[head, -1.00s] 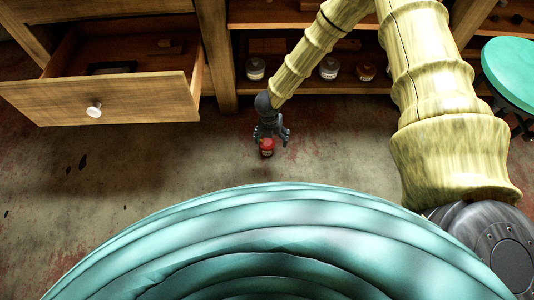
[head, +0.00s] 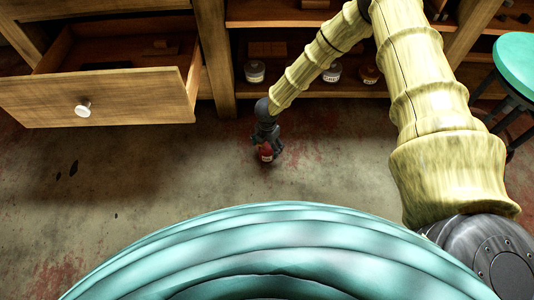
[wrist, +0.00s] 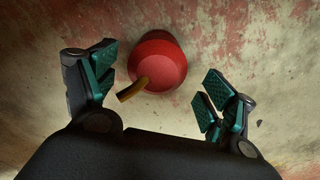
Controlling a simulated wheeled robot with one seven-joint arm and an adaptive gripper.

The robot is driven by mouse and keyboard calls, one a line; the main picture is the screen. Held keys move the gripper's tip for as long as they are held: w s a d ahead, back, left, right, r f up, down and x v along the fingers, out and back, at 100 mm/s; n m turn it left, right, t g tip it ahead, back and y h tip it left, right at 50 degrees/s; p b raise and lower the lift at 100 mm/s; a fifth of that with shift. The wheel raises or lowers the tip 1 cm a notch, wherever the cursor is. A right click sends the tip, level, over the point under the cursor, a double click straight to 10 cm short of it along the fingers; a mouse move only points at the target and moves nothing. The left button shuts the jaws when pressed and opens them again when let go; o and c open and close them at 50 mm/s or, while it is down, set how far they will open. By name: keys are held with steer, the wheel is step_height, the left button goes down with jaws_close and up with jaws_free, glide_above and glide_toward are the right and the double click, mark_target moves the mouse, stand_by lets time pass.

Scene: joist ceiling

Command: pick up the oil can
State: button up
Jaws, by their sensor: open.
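The oil can (head: 266,152) is small and red and is on the concrete floor in front of the wooden workbench. In the wrist view the red can (wrist: 160,62) shows from above, with a short yellowish spout pointing down and left. My gripper (head: 266,146) is above and around it in the head view and partly hides it. In the wrist view my gripper (wrist: 160,90) is open, with one green-padded finger to each side of the can. Gaps show between the can and both fingers, so they do not touch it.
A wooden drawer (head: 105,98) stands pulled out at the left. Shelves behind hold several jars, one of them pale (head: 255,71). A green stool (head: 515,65) stands at the right. The floor (head: 130,180) left of the can is clear.

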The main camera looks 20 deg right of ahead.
mark_target(267, 151)
steer(key=shift+w+f+b, duration=0.15)
steer(key=shift+f+b, duration=0.75)
steer(key=shift+f, duration=0.4)
steer(key=shift+w+f+b, duration=0.1)
steer(key=shift+f+b, duration=0.75)
steer(key=shift+f, duration=0.4)
steer(key=c, duration=1.1)
